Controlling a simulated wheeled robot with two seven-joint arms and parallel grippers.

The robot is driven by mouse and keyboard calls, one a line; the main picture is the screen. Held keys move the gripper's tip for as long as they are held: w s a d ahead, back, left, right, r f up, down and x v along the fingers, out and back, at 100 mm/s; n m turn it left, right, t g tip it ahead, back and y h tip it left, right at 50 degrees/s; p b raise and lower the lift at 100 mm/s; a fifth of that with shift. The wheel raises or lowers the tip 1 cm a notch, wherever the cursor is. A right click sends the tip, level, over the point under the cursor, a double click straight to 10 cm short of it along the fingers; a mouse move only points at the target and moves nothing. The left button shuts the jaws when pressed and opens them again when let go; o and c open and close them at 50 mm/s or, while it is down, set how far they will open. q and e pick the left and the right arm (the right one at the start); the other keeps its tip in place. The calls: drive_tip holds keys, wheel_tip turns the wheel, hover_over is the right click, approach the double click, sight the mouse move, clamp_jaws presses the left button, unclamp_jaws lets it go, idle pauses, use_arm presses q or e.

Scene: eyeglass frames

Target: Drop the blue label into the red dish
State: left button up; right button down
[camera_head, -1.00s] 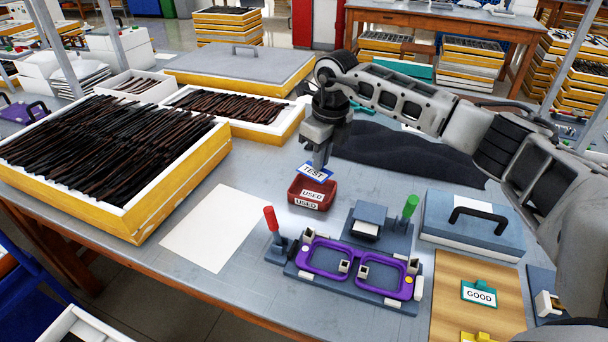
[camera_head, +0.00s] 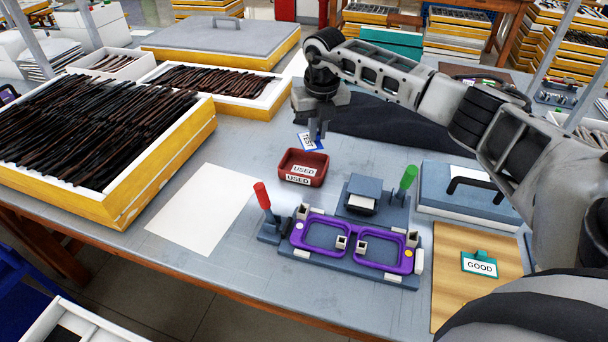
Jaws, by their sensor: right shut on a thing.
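The blue label (camera_head: 308,142), edged in blue with a white face reading TEST, is pinched in my right gripper (camera_head: 316,137). That gripper points down, shut on the label. The label hangs tilted just behind the red dish's back rim in the picture, apart from it; its exact height above the table is hard to tell. The red dish (camera_head: 318,172) sits on the grey table, with a white USED label (camera_head: 303,171) inside and another USED marking on its front wall. My left gripper is not in view.
A purple eyeglass frame (camera_head: 327,251) lies in a fixture between red and green-handled tools. A green GOOD label (camera_head: 479,265) is on a wooden board at right. Dark cloth (camera_head: 410,133) lies behind the gripper. A white sheet (camera_head: 203,212) lies left of the dish.

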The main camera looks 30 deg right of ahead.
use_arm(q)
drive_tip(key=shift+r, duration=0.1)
use_arm(e)
drive_tip(key=shift+f, duration=0.15)
drive_tip(key=c, duration=1.4)
unclamp_jaws()
drive_tip(key=shift+c, duration=0.2)
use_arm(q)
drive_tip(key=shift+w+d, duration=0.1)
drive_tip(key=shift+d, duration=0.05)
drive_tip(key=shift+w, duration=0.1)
use_arm(e)
wheel_tip(320, 180, up, 16)
drive_tip(key=s, duration=0.1)
drive_tip(key=shift+s+a, duration=0.25)
drive_tip(key=shift+s, duration=0.15)
drive_tip(key=shift+f, duration=0.15)
